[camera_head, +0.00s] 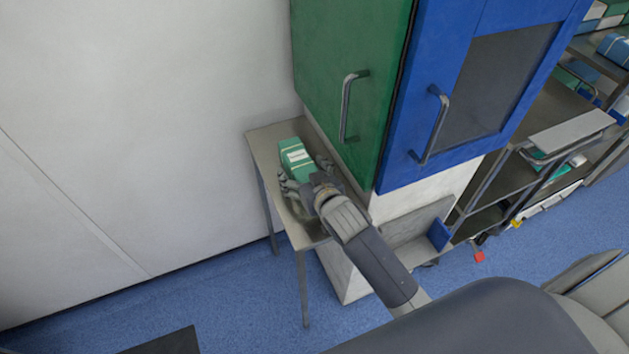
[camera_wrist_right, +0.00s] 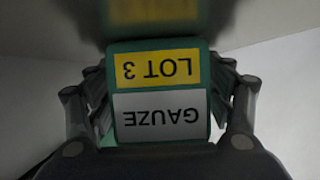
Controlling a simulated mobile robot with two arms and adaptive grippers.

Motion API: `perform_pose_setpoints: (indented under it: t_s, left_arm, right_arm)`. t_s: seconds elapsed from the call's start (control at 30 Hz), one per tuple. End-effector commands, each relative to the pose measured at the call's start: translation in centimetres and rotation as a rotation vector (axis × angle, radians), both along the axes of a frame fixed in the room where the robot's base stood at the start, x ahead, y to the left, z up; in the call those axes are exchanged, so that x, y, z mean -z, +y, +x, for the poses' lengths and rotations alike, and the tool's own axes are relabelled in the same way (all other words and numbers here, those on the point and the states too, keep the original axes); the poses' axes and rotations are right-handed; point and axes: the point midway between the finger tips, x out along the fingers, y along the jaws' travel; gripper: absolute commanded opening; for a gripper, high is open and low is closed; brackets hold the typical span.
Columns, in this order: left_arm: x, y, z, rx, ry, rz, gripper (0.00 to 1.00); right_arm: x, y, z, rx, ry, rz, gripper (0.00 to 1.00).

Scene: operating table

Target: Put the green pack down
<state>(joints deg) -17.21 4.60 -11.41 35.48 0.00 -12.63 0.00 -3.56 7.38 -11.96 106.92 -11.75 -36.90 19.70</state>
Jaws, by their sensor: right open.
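The green pack (camera_head: 295,155) is on the small metal side table (camera_head: 265,140) against the wall. In the right wrist view the green pack (camera_wrist_right: 158,95) shows a yellow "LOT 3" label and a white "GAUZE" label, both upside down. My right gripper (camera_head: 304,171) is open at the near end of the pack, one finger on each side of it. The fingers of my right gripper also show in the right wrist view (camera_wrist_right: 158,80). Whether they touch the pack's sides is hard to tell. My left gripper is not in view.
A green cabinet (camera_head: 350,60) and a blue cabinet (camera_head: 450,120) with metal handles stand just right of the side table, close to my right arm. A white wall (camera_head: 130,110) is behind the table. Metal shelving (camera_head: 545,115) stands farther right.

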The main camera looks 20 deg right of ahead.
Motion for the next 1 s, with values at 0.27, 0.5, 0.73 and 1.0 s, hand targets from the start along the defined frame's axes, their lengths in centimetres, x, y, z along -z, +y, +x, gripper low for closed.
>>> perform_pose_setpoints:
  t_s: [0.27,0.5,0.73,1.0]
  left_arm:
    - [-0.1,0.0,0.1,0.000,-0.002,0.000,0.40]
    - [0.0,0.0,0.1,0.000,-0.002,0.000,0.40]
    - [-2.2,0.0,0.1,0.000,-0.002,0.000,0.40]
    - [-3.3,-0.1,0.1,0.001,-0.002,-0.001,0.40]
  right_arm:
    - [-2.7,-0.2,-5.3,0.000,-0.009,0.001,0.75]
    - [-4.3,-0.4,-8.5,0.001,-0.013,-0.001,0.75]
    - [-6.2,-0.5,-8.8,-0.001,-0.030,-0.006,0.73]
    - [-5.9,-0.4,-6.7,-0.001,-0.056,-0.002,0.73]
